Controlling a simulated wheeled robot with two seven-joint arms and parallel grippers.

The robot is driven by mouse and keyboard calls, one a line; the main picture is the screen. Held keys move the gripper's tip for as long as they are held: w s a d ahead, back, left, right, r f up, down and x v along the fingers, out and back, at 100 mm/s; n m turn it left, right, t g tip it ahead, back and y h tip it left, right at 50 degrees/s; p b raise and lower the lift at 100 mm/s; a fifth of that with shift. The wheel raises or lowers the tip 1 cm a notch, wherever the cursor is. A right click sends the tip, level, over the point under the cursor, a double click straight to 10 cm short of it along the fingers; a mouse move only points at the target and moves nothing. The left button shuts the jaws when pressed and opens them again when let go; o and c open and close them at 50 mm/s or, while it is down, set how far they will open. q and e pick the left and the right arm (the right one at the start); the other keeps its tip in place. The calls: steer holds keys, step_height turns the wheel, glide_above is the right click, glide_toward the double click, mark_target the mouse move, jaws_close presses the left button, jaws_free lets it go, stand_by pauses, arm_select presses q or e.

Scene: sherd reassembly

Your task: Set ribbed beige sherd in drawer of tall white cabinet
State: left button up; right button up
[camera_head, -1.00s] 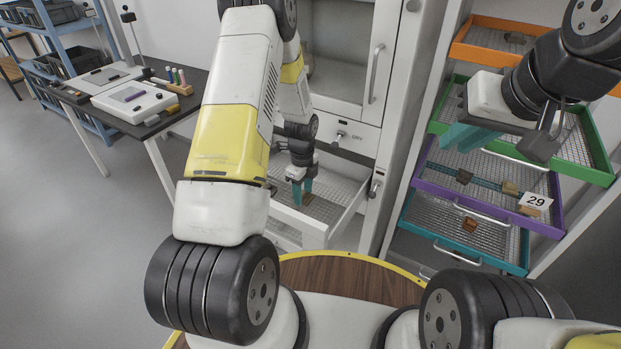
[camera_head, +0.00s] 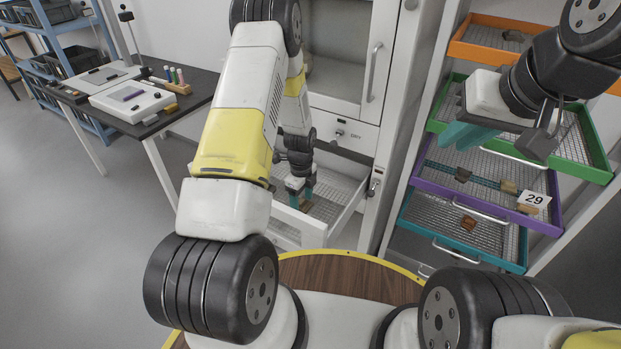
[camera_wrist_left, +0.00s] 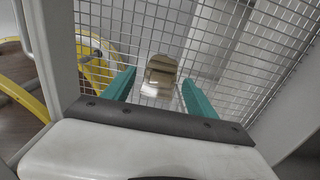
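The ribbed beige sherd (camera_wrist_left: 161,76) shows in the left wrist view, brown on top with a paler lower face. It is between and slightly beyond the teal fingertips, with a gap on each side. It is over the wire mesh floor of the open white drawer (camera_head: 345,212) of the tall white cabinet (camera_head: 352,100). My left gripper (camera_head: 301,197) is open inside the drawer; its fingers also show in the left wrist view (camera_wrist_left: 158,78). In the head view the sherd is small and partly hidden. My right gripper (camera_head: 470,136) is in front of the tray rack; its finger gap is unclear.
On the right, a rack holds orange (camera_head: 456,50), green (camera_head: 597,165), purple (camera_head: 553,212) and teal (camera_head: 524,250) mesh trays. Sherds and a "29" card (camera_head: 535,200) lie in the lower trays. A dark worktable (camera_head: 196,92) stands left. The drawer's walls surround my left gripper.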

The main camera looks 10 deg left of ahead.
arm_select(q)
steer(key=shift+r, duration=0.1)
step_height(320, 180, up, 12)
step_height(320, 180, up, 12)
steer(key=n+t, duration=0.2)
steer(key=n, duration=0.3)
glide_above(302, 201)
steer(key=s, duration=0.2)
steer(key=s+d+r+n+t+h, duration=0.2)
steer(key=s+r+n+t, duration=0.2)
steer(key=s+r+n, duration=1.2)
steer(key=s+r, duration=0.4)
steer(key=s, duration=0.2)
steer(key=shift+r, duration=0.1)
